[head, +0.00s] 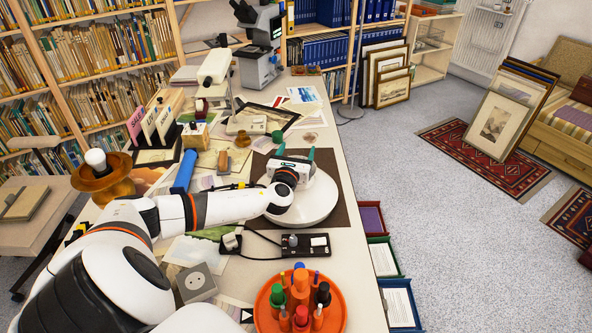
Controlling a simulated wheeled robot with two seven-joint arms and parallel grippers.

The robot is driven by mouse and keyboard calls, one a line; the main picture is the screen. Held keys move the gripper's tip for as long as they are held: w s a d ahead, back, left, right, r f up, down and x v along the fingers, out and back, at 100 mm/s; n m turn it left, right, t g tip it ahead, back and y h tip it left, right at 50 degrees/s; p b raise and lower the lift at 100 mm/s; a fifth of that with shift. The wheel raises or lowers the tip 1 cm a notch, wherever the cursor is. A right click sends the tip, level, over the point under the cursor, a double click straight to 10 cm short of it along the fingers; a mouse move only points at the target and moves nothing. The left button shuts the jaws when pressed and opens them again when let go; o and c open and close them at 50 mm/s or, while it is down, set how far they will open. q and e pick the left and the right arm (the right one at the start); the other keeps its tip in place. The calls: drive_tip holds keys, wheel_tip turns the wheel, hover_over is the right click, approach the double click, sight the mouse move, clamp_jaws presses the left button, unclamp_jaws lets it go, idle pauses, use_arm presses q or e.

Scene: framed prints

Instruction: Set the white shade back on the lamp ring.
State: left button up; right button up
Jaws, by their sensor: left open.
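The white shade (312,207) is a wide, round, shallow dome on a dark brown mat (343,215) on the desk. My left forearm and wrist cover part of it. My left gripper (294,147) is over the far side of the shade, its two green-tipped fingers apart and pointing away from me. I cannot tell whether it touches the shade. The lamp (118,187) is amber-brown, at the desk's left edge, with a white bulb (95,158) standing up from a wide round rim. That rim looks like the ring; no shade is on it. My right gripper is out of view.
An orange round tray (337,318) with several bottles stands at the near edge. A black power strip (268,244) and a grey socket box (197,283) lie nearby. A microscope (262,50) is at the far end.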

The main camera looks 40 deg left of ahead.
use_arm(q)
drive_tip(key=shift+w+a, duration=0.3)
drive_tip(key=shift+w, duration=0.25)
clamp_jaws()
drive_tip(key=shift+r, duration=0.1)
